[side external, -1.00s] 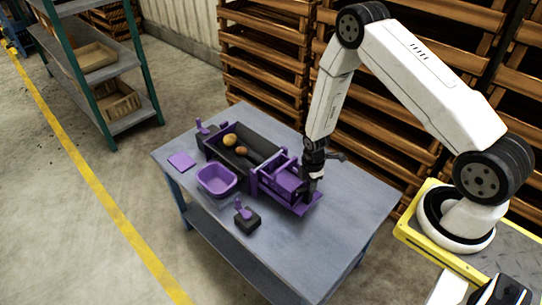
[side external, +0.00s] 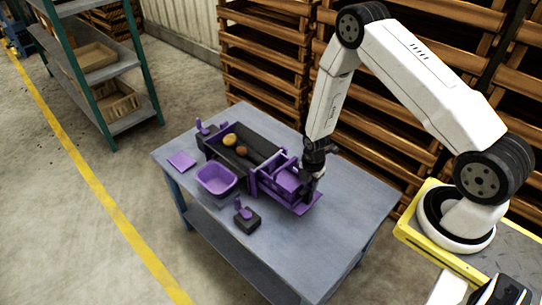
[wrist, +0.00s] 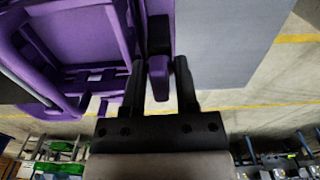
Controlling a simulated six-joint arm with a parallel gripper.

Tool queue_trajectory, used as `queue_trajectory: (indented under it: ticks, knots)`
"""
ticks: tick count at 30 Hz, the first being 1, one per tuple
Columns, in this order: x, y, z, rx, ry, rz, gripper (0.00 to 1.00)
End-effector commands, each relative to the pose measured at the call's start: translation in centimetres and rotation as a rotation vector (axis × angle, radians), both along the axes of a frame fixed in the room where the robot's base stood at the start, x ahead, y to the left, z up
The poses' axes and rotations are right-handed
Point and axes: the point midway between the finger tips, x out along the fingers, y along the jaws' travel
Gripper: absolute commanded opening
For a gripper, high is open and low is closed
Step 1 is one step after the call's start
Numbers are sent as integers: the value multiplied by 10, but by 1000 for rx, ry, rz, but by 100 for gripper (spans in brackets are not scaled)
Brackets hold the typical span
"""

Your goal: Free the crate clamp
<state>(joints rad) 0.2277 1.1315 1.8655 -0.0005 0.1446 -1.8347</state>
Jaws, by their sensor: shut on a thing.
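The purple crate-clamp unit (side external: 305,207) sits on the table at the right end of a dark trough. My gripper (side external: 317,176) is down at its right rear side. In the wrist view my gripper (wrist: 160,82) has one dark finger on each side of a short purple handle (wrist: 158,80), shut on it. The handle joins a dark mount above it in that view. A purple crate-like frame (wrist: 85,35) lies left of the fingers. In the side view the handle is hidden by my gripper, and I cannot tell how the clamp engages the crate.
The dark trough (side external: 262,149) holds a few potatoes (side external: 229,140). A purple bin (side external: 216,181), a purple plate (side external: 182,161) and a small lever on a dark base (side external: 247,222) stand nearby. The table (side external: 345,210) is clear at the right. Wooden crates (side external: 262,60) stack behind.

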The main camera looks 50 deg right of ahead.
Motion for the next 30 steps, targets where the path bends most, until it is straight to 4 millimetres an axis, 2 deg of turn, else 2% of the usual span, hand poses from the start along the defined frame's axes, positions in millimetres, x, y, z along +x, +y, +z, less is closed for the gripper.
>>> queue_trajectory:
  ticks: [11, 30]
  knots:
    - [0, 0, 2, 0, -1, -1, 38]
    - [1, 0, 36, 0, -2, -2, 38]
